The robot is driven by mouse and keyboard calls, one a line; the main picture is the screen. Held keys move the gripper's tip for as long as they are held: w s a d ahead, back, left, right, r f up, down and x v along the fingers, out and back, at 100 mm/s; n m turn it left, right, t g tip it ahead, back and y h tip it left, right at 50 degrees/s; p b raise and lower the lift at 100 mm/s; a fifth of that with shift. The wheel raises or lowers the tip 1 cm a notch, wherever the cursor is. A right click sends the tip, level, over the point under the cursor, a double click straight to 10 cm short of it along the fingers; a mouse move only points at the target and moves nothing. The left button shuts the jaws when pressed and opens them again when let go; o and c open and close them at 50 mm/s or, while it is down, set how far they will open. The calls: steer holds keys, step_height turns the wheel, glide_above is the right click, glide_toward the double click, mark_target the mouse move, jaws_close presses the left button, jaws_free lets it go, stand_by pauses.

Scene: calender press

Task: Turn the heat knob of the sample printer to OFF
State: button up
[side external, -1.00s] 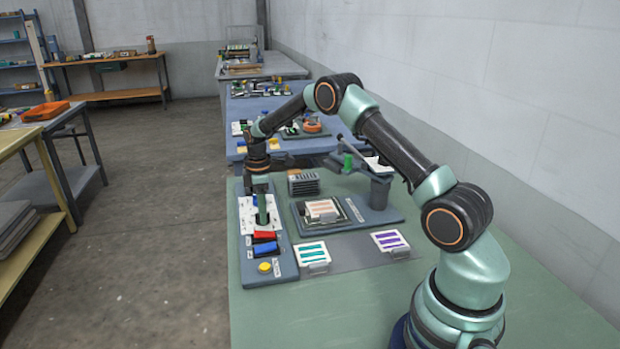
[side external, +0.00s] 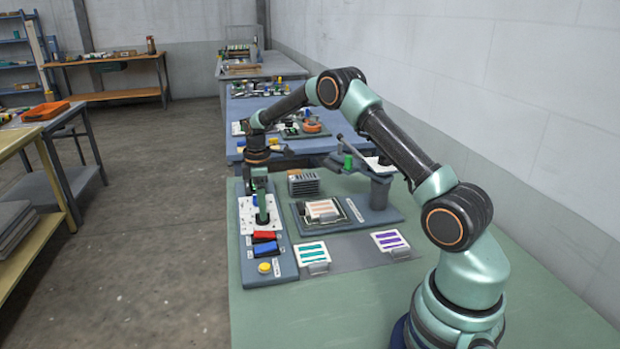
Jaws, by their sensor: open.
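The control panel (side external: 284,262) is a blue-grey strip at the left edge of the green table. A white plate with dark markings (side external: 246,217) lies on its far part. My gripper (side external: 262,207) points down over this plate and is open. A dark round part, apparently the heat knob (side external: 263,221), shows at the foot of a green upright piece under my gripper. My gripper hides much of it, so I cannot tell its setting or whether the fingers touch it.
Nearer on the panel are a red switch (side external: 264,236), a blue switch (side external: 265,248) and a yellow button (side external: 264,267). To the right stand a press bed with a striped sample (side external: 322,209), a dark rack (side external: 303,184) and a post with a lever (side external: 380,190). Two sample cards lie nearer.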

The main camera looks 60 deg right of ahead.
step_height(320, 180, up, 10)
stand_by(0.3)
steer(key=shift+r, duration=0.1)
steer(key=s+a+r+m+t, duration=0.3)
steer(key=s+a+r+m, duration=0.1)
steer(key=s+a+r, duration=0.7)
steer(key=s+a+f+m+t, duration=0.1)
steer(key=s+a+m, duration=0.4)
steer(key=s, duration=0.6)
steer(key=shift+s+t, duration=0.4)
steer(key=shift+t, duration=0.4)
